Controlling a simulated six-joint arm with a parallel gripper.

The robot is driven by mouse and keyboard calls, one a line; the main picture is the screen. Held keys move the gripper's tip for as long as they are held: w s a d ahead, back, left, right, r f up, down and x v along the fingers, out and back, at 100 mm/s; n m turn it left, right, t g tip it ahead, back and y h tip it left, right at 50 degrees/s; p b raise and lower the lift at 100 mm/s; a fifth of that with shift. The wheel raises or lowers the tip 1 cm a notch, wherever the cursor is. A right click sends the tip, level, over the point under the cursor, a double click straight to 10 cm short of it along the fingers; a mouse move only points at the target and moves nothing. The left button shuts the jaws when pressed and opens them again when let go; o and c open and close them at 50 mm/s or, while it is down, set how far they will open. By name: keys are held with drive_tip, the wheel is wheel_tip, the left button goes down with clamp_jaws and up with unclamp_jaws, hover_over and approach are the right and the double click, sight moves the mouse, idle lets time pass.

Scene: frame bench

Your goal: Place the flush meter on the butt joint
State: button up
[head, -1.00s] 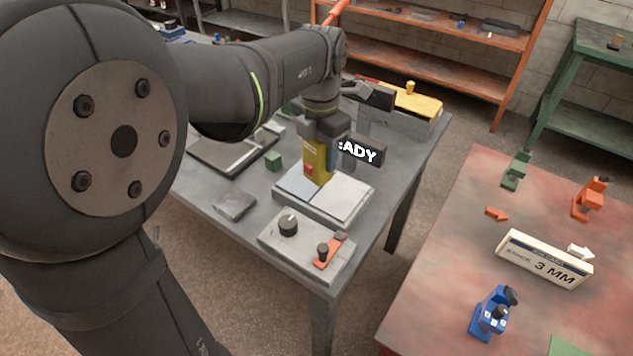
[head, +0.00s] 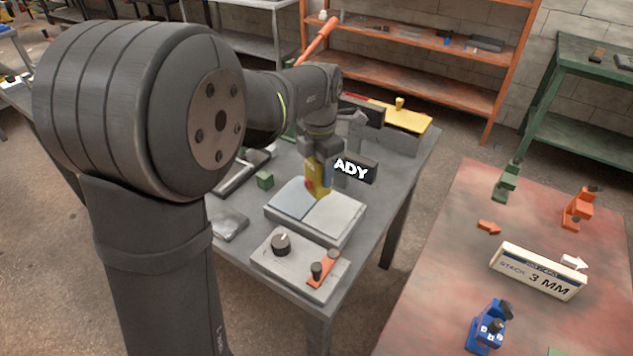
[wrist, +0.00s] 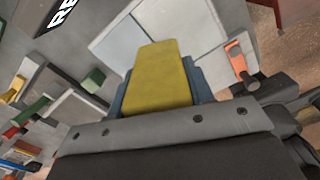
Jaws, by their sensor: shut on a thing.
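The flush meter (head: 315,178) is a yellow block with a red detail on its side. My gripper (head: 319,162) is shut on it and holds it roughly upright over the butt joint. The butt joint (head: 306,217) is the seam between a bluish plate and a whitish plate on a pale block. Whether the meter's foot touches the plates cannot be told. In the wrist view the yellow meter (wrist: 158,75) fills the middle between blue-grey side pieces, with the pale plates (wrist: 172,28) beyond it; it hides part of the seam.
A control box (head: 298,265) with a black knob and orange lever stands in front of the plates. A dark display (head: 355,168) reading "ADY" and a small green block (head: 265,180) stand close by. A red table (head: 440,290) with several small tools is at the right.

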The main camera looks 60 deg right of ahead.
sight(316, 182)
drive_tip(key=shift+w+d+f, duration=0.1)
drive_tip(key=shift+w+f, duration=0.3)
drive_tip(key=shift+f, duration=1.85)
drive_tip(key=shift+f, duration=0.2)
drive_tip(key=o, duration=1.1)
drive_tip(key=shift+c, duration=0.2)
drive_tip(key=shift+r, duration=0.1)
wheel_tip(316, 182, up, 12)
drive_tip(key=shift+r, duration=0.1)
